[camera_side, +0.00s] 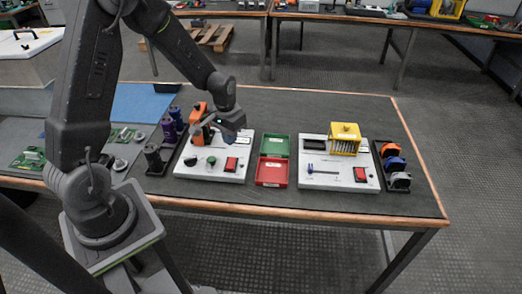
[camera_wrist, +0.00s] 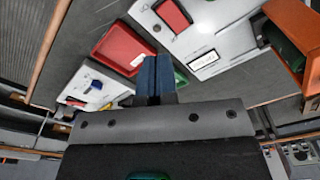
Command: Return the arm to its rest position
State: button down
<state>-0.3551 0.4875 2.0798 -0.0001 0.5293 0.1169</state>
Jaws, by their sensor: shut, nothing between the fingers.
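My gripper (camera_side: 231,124) hangs above the back right part of the left white panel in the side view, close to the right of an orange part (camera_side: 200,118). In the wrist view my gripper's two blue-grey fingers (camera_wrist: 155,74) are together with nothing between them. The left white panel (camera_side: 208,170) carries a red switch (camera_side: 231,164) and small dark and green knobs. It also shows in the wrist view (camera_wrist: 222,35), with the orange part (camera_wrist: 296,30) at the upper right. Whether my fingers touch anything cannot be told.
A green bin (camera_side: 275,145) and red bin (camera_side: 271,172) stand between the panels. The right white panel (camera_side: 330,180) carries a yellow cage (camera_side: 345,138). Black trays with cylinders (camera_side: 152,155) and coloured parts (camera_side: 394,163) flank them. The table front (camera_side: 300,203) is clear.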

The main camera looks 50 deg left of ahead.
jog(key=s+d+r+m+t, duration=0.1)
jog(key=s+d+r, duration=0.25)
jog(key=r, duration=0.45)
jog(key=s+d+r+m+t, duration=0.1)
jog(key=s+d+r+t, duration=0.1)
jog(key=d+r, duration=0.45)
jog(key=s+d+r+t, duration=0.2)
jog(key=s+d+r, duration=0.2)
jog(key=s+r, duration=0.55)
jog(key=n+g, duration=0.6)
jog(key=n, duration=2)
send_over(230, 166)
notch_tip(230, 166, down, 21)
notch_tip(230, 166, down, 14)
jog(key=shift+r, duration=0.15)
